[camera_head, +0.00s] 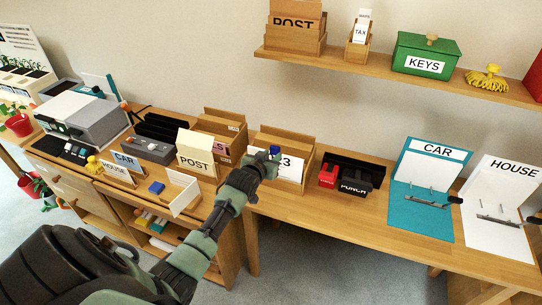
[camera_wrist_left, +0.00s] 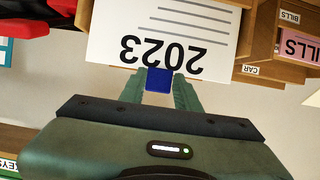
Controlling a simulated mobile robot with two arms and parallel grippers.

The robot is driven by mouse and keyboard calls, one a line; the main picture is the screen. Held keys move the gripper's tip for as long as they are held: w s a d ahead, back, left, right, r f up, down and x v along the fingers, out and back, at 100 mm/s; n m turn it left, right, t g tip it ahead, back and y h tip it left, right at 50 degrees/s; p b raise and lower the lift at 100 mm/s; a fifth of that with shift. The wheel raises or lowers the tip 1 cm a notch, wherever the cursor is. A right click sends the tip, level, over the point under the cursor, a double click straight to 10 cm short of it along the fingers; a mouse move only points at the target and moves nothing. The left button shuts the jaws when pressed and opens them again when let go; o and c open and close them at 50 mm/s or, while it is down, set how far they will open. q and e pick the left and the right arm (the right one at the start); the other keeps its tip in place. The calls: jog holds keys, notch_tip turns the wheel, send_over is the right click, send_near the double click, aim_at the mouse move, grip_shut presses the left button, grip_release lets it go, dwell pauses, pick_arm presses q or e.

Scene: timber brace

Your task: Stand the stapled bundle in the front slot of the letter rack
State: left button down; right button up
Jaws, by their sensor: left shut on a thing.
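The bundle (camera_head: 289,170) is a white sheet stack marked 2023 with grey printed lines. It shows upside down in the left wrist view (camera_wrist_left: 185,25). A blue tab (camera_wrist_left: 159,79) sits at its edge, between my left fingertips. My left gripper (camera_head: 268,158) is shut on this tab. The bundle is upright against the front of a wooden letter rack (camera_head: 308,152), whose side also shows in the left wrist view (camera_wrist_left: 253,40). I cannot tell whether its lower edge is inside the front slot. My arm hides part of the bundle. My right gripper is not in view.
Another wooden rack (camera_head: 222,125) and a POST box (camera_head: 196,153) stand left of the bundle. A black tray with a red stapler (camera_head: 328,175) and a black punch (camera_head: 356,185) lies right. CAR (camera_head: 415,212) and HOUSE (camera_head: 490,235) binders lie open farther right.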

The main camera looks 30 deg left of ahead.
pick_arm(q)
jog(key=shift+f, duration=0.4)
jog(key=shift+c, duration=2.3)
grip_release()
jog(key=shift+r, duration=0.1)
notch_tip(320, 180, up, 8)
jog(key=p, duration=0.7)
jog(key=shift+f, duration=0.2)
